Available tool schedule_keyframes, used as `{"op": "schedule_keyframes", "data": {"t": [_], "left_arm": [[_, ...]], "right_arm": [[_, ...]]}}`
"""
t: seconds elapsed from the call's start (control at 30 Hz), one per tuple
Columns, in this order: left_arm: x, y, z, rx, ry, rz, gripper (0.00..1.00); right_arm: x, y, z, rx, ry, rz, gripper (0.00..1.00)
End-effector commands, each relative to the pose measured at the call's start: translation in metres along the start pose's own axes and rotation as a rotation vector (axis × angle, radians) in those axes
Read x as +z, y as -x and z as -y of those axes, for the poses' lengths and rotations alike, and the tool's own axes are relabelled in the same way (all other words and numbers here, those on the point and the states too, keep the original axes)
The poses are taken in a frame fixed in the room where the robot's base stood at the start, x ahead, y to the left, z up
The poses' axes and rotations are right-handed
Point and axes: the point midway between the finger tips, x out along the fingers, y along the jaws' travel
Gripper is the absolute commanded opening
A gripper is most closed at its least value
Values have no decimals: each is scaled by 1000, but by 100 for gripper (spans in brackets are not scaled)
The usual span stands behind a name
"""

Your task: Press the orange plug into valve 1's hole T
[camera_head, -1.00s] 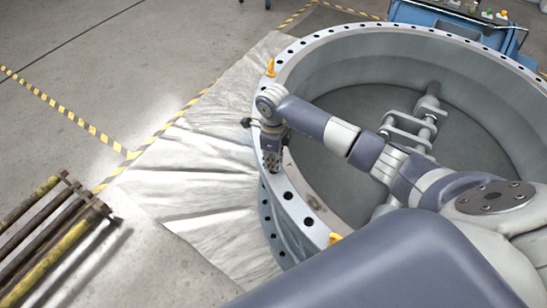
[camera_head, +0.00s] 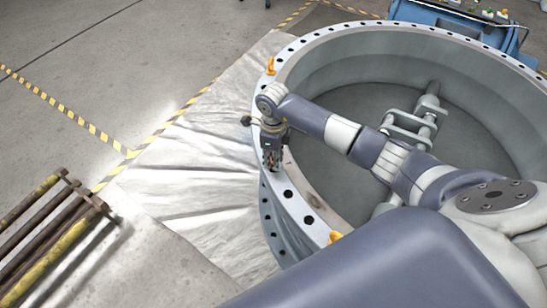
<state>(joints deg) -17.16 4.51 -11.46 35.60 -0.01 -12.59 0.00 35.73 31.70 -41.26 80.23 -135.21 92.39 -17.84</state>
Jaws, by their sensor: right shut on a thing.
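The valve (camera_head: 318,222) is a large grey ring with a row of dark holes around its flange, and it fills the right half of the head view. My right arm reaches across it from the right. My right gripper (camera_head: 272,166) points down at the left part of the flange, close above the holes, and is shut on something. What it holds is too small and covered to make out; no orange plug shows clearly at its tips. My left gripper is not in view.
A blue cart (camera_head: 460,22) with small items stands behind the valve. A rack of rusty and yellow bars (camera_head: 50,235) lies at the lower left. A silvery sheet (camera_head: 190,170) covers the floor left of the valve. Yellow-black tape marks the open floor.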

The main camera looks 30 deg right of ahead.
Motion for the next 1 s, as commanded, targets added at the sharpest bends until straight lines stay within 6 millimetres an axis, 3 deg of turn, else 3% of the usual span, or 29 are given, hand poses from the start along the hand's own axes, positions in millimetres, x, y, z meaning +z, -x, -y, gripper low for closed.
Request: {"op": "schedule_keyframes", "data": {"t": [1.0], "left_arm": [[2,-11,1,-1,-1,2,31]], "right_arm": [[0,-10,0,0,0,0,8]]}}
